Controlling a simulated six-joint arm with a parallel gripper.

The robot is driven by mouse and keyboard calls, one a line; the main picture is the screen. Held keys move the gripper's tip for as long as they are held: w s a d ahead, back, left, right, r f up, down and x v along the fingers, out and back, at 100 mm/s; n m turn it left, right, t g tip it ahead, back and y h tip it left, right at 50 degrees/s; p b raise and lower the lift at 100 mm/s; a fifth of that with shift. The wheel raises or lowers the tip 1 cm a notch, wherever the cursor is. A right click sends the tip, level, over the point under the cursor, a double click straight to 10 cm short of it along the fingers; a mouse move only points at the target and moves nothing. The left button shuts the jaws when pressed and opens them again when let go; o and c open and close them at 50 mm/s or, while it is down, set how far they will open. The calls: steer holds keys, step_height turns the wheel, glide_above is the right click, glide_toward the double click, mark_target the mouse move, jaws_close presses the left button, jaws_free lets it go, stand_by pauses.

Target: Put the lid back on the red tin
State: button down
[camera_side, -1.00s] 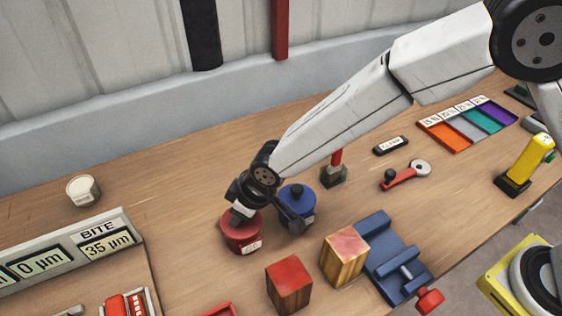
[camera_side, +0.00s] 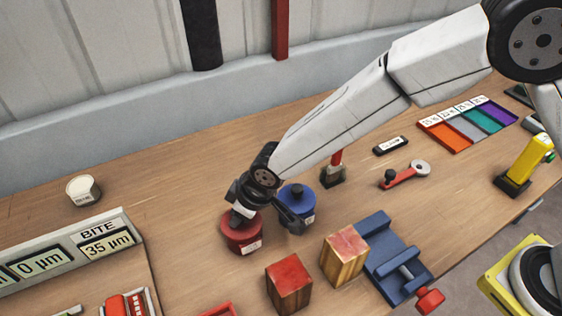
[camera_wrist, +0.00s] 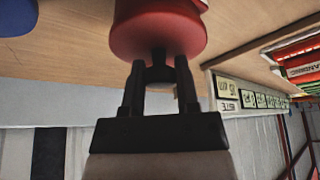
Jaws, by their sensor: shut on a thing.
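The red tin (camera_side: 241,241) stands upright on the bench, left of the blue tin, with a pale label on its side. My gripper (camera_side: 240,213) is directly above it, pointing down at its top. In the wrist view my gripper (camera_wrist: 159,68) is shut on the dark knob of the red lid (camera_wrist: 158,36), with one finger on each side. The lid appears to sit at the top of the red tin, but I cannot tell whether it is fully seated. My gripper hides much of the tin's top in the side view.
A blue tin (camera_side: 298,217) with a knobbed lid stands close on the right. A red-topped block (camera_side: 288,285), a wooden block (camera_side: 344,257) and a blue vise (camera_side: 395,262) are in front. A white tin (camera_side: 83,190) stands far left. Bench behind is clear.

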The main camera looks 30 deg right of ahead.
stand_by(0.3)
jaws_free()
stand_by(0.3)
steer(key=shift+r, duration=0.2)
steer(key=shift+r, duration=3.3)
steer(key=shift+c, duration=0.2)
jaws_close()
